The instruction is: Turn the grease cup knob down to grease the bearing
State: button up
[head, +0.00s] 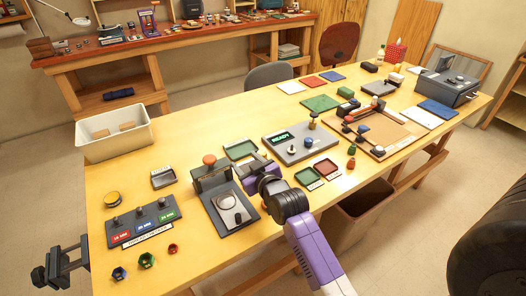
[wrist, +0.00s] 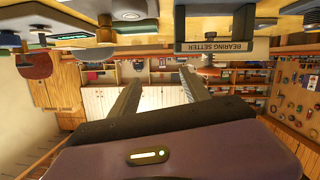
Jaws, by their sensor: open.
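A grey fixture, labelled BEARING SETTER in the wrist view (wrist: 218,47), stands near the table's front. An orange round knob (head: 209,159) tops its upright block; this looks like the grease cup knob. The knob also shows upside down in the wrist view (wrist: 209,71), just right of the right fingertip. A pale ring (head: 227,202), apparently the bearing, lies on the fixture's base. My gripper (head: 243,172) is open, just right of the upright block and apart from the knob. Nothing shows between its fingers (wrist: 160,83). The knob's lower part is unclear.
A grey console (head: 300,152) with a READY display stands right of the fixture. Small green (head: 307,177) and red (head: 326,168) trays lie right of my gripper.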

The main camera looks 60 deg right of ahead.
aim_at(262, 152)
jog(key=d+f+n+g+y, duration=0.1)
jog(key=d, duration=0.3)
jog(key=w+d+f+g+y, duration=0.1)
jog(key=d+g, duration=0.1)
jog(key=d, duration=0.2)
jog(key=w+d+f+n+g+y, duration=0.1)
jog(key=d, duration=0.3)
jog(key=shift+w+d+f+n, duration=0.1)
jog(key=shift+w+d+n, duration=0.2)
jog(key=shift+d, duration=0.1)
jog(key=s+d+n+g+y, duration=0.1)
jog(key=y, duration=0.1)
jog(key=s+r+n+g+y, duration=0.1)
jog(key=y, duration=0.1)
jog(key=shift+d+n, duration=0.3)
jog(key=shift+d, duration=0.05)
notch_tip(262, 152, up, 4)
jog(key=s+f+n+g+y, duration=0.1)
jog(key=s+n+g+y, duration=0.1)
jog(key=s+y, duration=0.1)
jog(key=x, duration=0.7)
jog(key=shift+w+a+p, duration=0.15)
jog(key=shift+w+p, duration=0.1)
jog(key=shift+p, duration=0.15)
grip_shut()
